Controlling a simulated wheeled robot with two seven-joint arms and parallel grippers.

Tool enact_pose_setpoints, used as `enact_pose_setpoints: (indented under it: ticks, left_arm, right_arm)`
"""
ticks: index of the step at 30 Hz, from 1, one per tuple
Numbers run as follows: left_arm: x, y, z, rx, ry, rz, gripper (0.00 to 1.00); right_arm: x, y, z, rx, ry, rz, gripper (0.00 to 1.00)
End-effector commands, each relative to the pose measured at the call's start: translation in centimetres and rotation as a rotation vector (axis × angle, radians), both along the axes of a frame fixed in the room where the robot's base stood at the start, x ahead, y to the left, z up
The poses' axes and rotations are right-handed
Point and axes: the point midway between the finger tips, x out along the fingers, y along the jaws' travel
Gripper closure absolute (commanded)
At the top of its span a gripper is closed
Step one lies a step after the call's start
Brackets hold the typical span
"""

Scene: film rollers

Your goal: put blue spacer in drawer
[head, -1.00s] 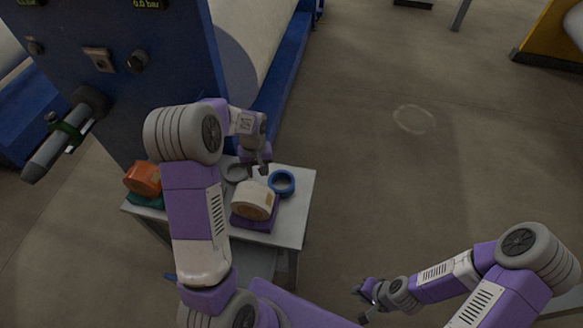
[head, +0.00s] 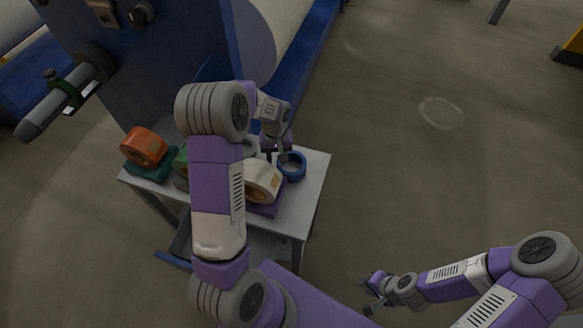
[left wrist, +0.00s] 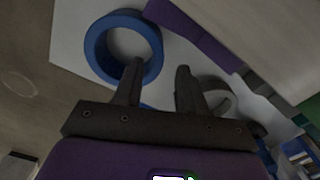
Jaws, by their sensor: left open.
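The blue spacer (head: 303,172), a ring, lies flat on the small table's right part. It also shows in the left wrist view (left wrist: 94,48). My left gripper (head: 276,157) is open and empty above the table, close over the ring's left side. In the left wrist view one finger overlaps the ring's edge and the other is beside it; I cannot tell whether they touch it. Under the tabletop a grey drawer (head: 262,243) with a blue front bar (head: 172,261) seems pulled out, partly hidden by my left arm. My right gripper (head: 371,297) is open and empty, away from the table.
A white roll (head: 262,180) on a purple block stands just left of the ring. A grey ring (left wrist: 217,97) lies near it. An orange roll (head: 143,146) on a green block stands at the table's left. A blue machine (head: 180,60) rises behind. Floor right of the table is clear.

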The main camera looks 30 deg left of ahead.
Motion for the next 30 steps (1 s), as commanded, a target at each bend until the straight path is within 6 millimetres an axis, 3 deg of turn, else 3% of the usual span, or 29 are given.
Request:
enact_pose_setpoints:
  ticks: [11,20,28,30]
  left_arm:
    - [0.5,0.1,-5.2,0.0,0.002,0.001,0.6]
    - [0.6,0.1,-5.6,0.0,0.0,0.001,0.6]
    - [0.6,0.1,-5.6,0.0,0.0,0.001,0.99]
    - [0.6,0.1,-5.5,0.0,0.0,0.001,1.0]
  right_arm:
    - [0.0,0.0,-0.7,0.0,0.0,0.0,0.75]
    - [0.0,0.0,-0.7,0.0,0.0,0.0,0.75]
    - [0.0,0.0,-0.7,0.0,0.0,0.0,0.75]
    - [0.0,0.0,-0.7,0.0,0.0,0.0,0.75]
